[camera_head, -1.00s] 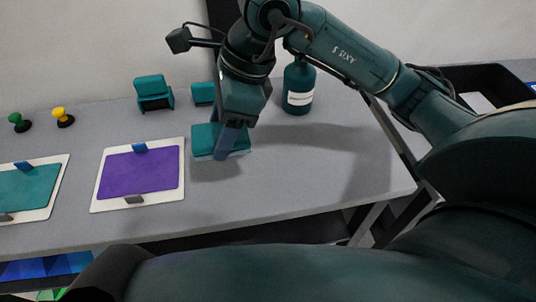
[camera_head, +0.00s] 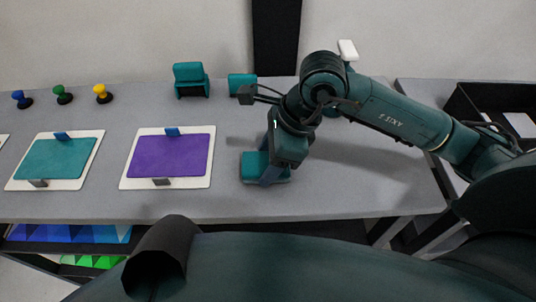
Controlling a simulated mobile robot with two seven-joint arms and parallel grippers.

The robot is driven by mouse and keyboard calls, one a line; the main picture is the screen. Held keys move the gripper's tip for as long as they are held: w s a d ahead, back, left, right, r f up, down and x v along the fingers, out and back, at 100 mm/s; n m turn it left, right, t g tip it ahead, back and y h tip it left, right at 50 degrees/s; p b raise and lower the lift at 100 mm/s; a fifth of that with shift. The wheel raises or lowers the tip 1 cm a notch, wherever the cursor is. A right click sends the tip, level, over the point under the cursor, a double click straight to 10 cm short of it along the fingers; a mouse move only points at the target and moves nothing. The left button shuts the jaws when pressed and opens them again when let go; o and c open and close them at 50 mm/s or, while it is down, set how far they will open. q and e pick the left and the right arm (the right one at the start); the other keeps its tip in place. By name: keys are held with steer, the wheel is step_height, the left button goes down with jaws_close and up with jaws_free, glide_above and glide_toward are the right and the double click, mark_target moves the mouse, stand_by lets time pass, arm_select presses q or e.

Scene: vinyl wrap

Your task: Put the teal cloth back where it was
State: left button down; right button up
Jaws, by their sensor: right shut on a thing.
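The teal cloth (camera_head: 253,165) looks like a thick folded pad. It is low over the grey table, right of the purple panel, and I cannot tell whether it touches the tabletop. My right gripper (camera_head: 270,174) points down and is shut on it, with the fingers covering part of the cloth. My left gripper is not in view.
A purple panel (camera_head: 170,155) and a teal panel (camera_head: 57,159) lie on white boards with clips. Behind stand a teal holder (camera_head: 190,82), a small teal block (camera_head: 242,85) and blue, green and yellow knobs (camera_head: 102,93). Bare table (camera_head: 370,190) lies to the right.

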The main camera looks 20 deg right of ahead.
steer(key=shift+f+b, duration=0.2)
steer(key=shift+b, duration=0.1)
steer(key=o, duration=0.9)
steer(key=shift+r, duration=0.1)
steer(key=shift+r, duration=0.1)
steer(key=shift+r+p, duration=0.25)
steer(key=shift+p, duration=0.2)
steer(key=shift+v, duration=5.8)
steer(key=shift+r, duration=0.1)
